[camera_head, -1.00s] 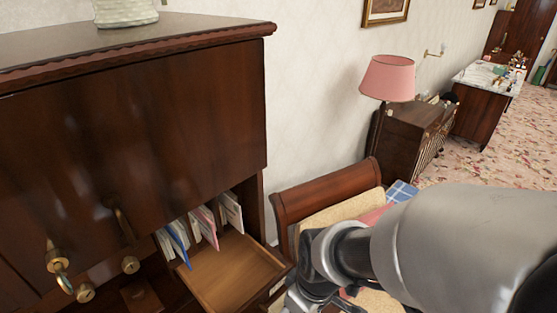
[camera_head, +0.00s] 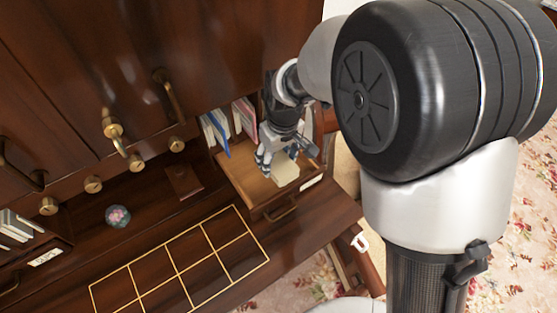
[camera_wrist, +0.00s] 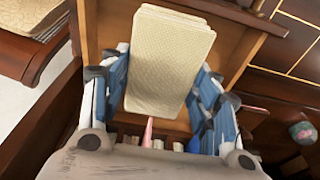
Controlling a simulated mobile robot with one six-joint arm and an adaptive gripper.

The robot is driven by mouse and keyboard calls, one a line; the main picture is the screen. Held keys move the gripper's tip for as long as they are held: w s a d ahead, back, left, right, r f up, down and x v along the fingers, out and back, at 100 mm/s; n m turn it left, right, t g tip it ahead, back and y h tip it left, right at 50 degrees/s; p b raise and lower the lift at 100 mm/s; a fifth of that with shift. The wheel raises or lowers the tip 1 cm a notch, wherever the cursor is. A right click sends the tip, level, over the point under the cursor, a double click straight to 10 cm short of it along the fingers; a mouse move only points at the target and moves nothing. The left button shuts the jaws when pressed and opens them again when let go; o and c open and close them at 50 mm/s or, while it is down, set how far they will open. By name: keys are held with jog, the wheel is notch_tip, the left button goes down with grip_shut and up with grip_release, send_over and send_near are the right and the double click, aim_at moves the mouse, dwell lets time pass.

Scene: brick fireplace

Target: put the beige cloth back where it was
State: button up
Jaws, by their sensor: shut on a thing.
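The beige cloth (camera_head: 285,177) is a small folded pad with a woven surface. In the wrist view the cloth (camera_wrist: 168,55) lies between the two fingers and reaches out past them. My gripper (camera_head: 287,160) points down into the open wooden drawer (camera_head: 262,209) of the desk and is shut on the cloth; it also shows in the wrist view (camera_wrist: 160,85). The cloth is inside or just above the drawer; I cannot tell whether it touches the drawer floor. The gripped end is partly hidden by the fingers.
Upright envelopes (camera_head: 216,130) stand behind the drawer. A gold-lined grid (camera_head: 177,268) marks the desk top, left of the drawer. Brass knobs and handles project from the cabinet above.

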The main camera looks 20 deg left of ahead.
aim_at(277, 169)
notch_tip(277, 169, down, 5)
jog(key=shift+r+b, duration=0.1)
jog(key=shift+b, duration=0.4)
jog(key=shift+w+a, duration=0.2)
jog(key=shift+s, duration=0.1)
jog(key=shift+f, duration=0.3)
jog(key=o, duration=1)
jog(key=shift+r, duration=0.1)
